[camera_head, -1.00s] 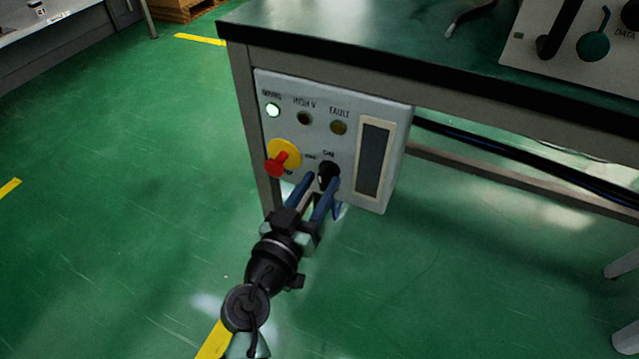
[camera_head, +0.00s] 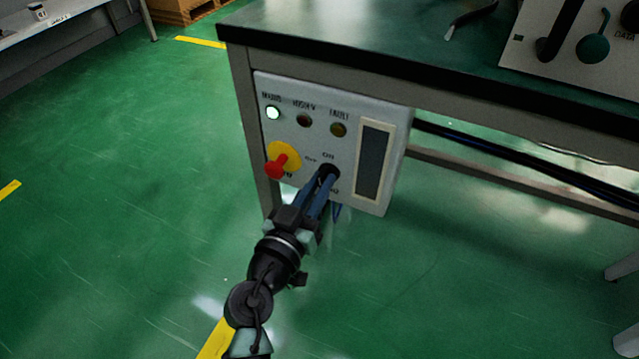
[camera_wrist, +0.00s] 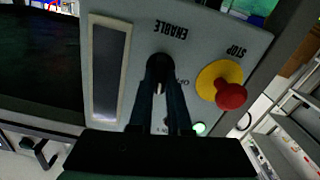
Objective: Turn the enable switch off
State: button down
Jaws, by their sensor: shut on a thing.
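The enable switch (camera_head: 328,171) is a black rotary knob on the grey control panel (camera_head: 350,150) under the bench edge. It also shows in the wrist view (camera_wrist: 159,68), beside the upside-down word ENABLE. My gripper (camera_head: 322,180) reaches the panel from the lower left with its blue fingers shut on the knob. In the wrist view, the fingertips (camera_wrist: 160,82) are at the knob and cover part of it. "ON" is printed above the knob and "OFF" to its left in the head view. The knob's exact setting is hard to tell behind the fingers.
A red stop button (camera_head: 277,167) on a yellow disc sits just left of the knob. The lamp at the panel's upper left (camera_head: 273,112) glows pale green; two other lamps look dark. A bench (camera_head: 400,50) overhangs the panel.

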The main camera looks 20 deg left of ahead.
jog(key=n, duration=0.4)
jog(key=shift+n, duration=0.3)
jog(key=n+p, duration=0.1)
jog(key=n, duration=0.2)
jog(key=shift+a+n, duration=0.1)
jog(key=shift+n, duration=0.2)
jog(key=n+p, duration=0.1)
jog(key=n, duration=0.3)
jog(key=shift+f, duration=0.1)
jog(key=shift+a+f+n+p, duration=0.1)
jog(key=shift+n+p, duration=0.5)
jog(key=shift+n, duration=1.2)
jog(key=c, duration=0.9)
grip_release()
jog(key=shift+o, duration=0.2)
